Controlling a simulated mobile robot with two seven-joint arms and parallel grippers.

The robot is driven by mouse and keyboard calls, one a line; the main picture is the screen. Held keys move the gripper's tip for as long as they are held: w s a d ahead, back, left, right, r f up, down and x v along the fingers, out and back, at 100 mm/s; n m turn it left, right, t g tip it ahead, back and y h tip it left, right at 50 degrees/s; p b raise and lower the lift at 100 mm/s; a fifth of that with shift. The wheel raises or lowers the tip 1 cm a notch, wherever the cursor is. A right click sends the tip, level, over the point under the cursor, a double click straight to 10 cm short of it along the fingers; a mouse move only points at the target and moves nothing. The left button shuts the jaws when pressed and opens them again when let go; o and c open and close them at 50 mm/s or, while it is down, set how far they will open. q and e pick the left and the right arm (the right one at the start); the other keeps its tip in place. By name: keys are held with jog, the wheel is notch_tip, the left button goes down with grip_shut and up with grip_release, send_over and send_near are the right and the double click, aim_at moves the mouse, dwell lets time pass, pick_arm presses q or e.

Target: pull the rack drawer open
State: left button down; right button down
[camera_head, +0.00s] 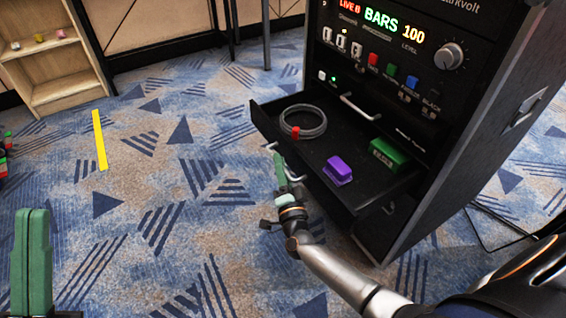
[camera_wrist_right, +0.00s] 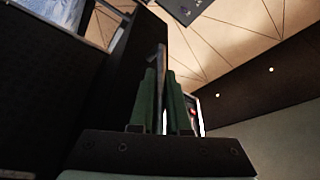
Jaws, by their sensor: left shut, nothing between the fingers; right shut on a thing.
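The rack drawer (camera_head: 336,203) stands pulled out from the black rack in the head view. Its pale handle (camera_head: 271,147) is on the drawer's front face. My right gripper (camera_head: 279,160), with green fingers, is shut on this handle; in the right wrist view a thin bar (camera_wrist_right: 162,88) stands between the fingers. Inside the drawer lie a grey coiled cable (camera_head: 303,110) with a red piece, a purple block (camera_head: 338,169) and a green box (camera_head: 389,154). My left gripper (camera_head: 32,216) is shut and empty at the lower left, away from the rack.
The rack (camera_head: 470,120) has lit displays, a knob (camera_head: 449,56) and another handle (camera_head: 360,107) above the drawer. A wooden shelf (camera_head: 70,95) stands at the upper left. A yellow strip (camera_head: 100,140) lies on the patterned carpet.

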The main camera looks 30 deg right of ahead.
jog(key=c, duration=0.9)
grip_release()
jog(key=shift+s+f, duration=0.1)
